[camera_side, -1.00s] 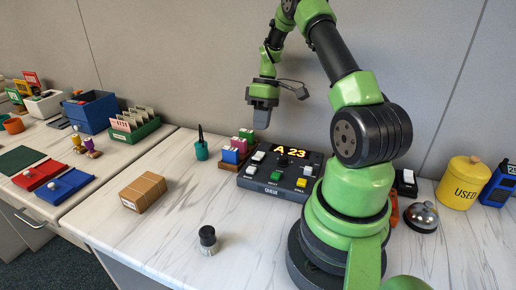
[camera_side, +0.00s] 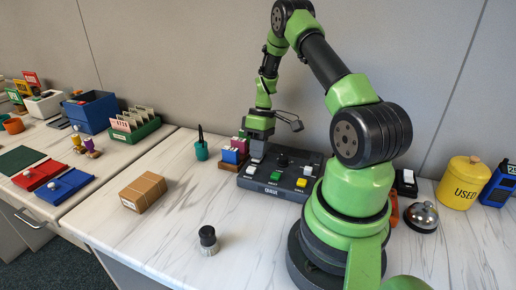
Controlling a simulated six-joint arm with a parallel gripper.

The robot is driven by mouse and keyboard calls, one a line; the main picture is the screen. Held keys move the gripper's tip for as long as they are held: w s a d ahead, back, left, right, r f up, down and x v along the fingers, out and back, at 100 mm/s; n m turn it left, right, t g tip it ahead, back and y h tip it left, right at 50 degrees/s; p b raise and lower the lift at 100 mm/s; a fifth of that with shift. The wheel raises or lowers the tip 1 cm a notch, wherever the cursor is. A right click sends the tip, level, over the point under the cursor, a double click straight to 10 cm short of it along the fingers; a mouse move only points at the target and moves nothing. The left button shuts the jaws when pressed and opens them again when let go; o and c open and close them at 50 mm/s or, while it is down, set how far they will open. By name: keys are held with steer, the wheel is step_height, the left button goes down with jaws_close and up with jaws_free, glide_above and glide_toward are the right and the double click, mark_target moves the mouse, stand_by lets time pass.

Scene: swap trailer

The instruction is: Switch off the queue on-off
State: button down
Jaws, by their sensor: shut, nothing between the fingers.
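The queue panel (camera_side: 283,192) is a dark box labelled QUEUE on the pale counter. Its display (camera_side: 296,154) is dark, with no figures lit. A green button (camera_side: 276,176) and a yellow button (camera_side: 300,183) are along its front, with white controls on both sides. A black knob (camera_side: 282,161) is in the middle. My gripper (camera_side: 257,157) is shut and empty, pointing down at the panel's back left corner. Its fingertips appear to touch a white switch (camera_side: 257,160) there, which they partly hide.
Several coloured stamps in a rack (camera_side: 233,155) stand close to the left of the panel, with a teal pen cup (camera_side: 201,151) beyond. A cardboard parcel (camera_side: 143,191) and a black-capped bottle (camera_side: 208,241) are in front. A bell (camera_side: 422,217) is at right.

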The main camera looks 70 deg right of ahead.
steer(key=shift+f, duration=0.1)
steer(key=shift+d, duration=0.85)
steer(key=shift+d+r, duration=0.15)
steer(key=shift+r, duration=0.15)
steer(key=v, duration=0.9)
steer(key=shift+r, duration=0.25)
steer(key=shift+r, duration=0.1)
